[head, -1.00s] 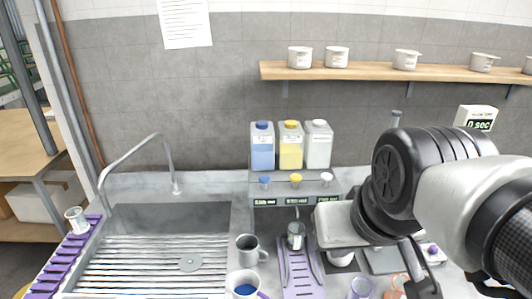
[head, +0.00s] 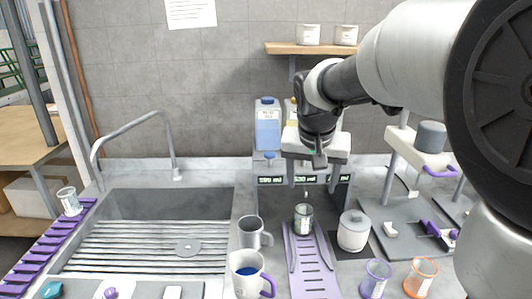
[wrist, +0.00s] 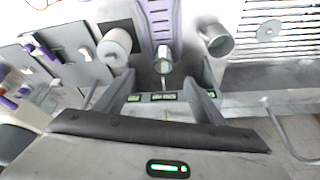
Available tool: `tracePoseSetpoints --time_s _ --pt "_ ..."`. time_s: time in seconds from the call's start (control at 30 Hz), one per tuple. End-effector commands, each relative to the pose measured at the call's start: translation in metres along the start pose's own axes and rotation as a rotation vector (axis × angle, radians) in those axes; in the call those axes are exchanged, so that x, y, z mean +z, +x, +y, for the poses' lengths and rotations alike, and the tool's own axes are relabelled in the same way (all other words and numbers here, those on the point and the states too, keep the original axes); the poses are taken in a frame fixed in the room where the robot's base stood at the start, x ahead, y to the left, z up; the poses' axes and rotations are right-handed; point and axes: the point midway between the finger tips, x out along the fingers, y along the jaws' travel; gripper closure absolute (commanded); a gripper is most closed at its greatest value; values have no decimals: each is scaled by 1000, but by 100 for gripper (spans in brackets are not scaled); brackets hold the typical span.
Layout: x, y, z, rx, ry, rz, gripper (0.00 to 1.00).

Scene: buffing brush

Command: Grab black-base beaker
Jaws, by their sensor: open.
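A small clear beaker with a dark base (head: 303,220) stands at the back end of a purple slotted rack, under the dispenser; it also shows in the wrist view (wrist: 163,60). My gripper (head: 319,158) is above and behind it in the head view, in front of the dispenser bottles. In the wrist view my gripper (wrist: 161,78) has its two fingers spread wide, with the beaker seen between and beyond the tips. Nothing is held. The fingers do not appear to touch the beaker.
A grey mug (head: 250,233) and a white mug with blue liquid (head: 246,277) stand left of the purple rack (head: 309,262). A lidded white pot (head: 353,232) is close on the right. Purple (head: 375,277) and orange (head: 420,277) beakers stand in front. The sink (head: 150,235) is left.

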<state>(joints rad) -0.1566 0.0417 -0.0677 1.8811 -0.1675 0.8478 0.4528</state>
Motion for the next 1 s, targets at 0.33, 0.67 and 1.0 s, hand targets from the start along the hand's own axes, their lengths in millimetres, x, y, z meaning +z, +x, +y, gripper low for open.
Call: tracePoseSetpoints --time_s 0.33,0.67,1.0 --pt "-16 63 -15 28 33 -7 37" --pt "-15 134 -13 28 33 -9 37" --pt "-16 170 -13 26 32 -6 37"
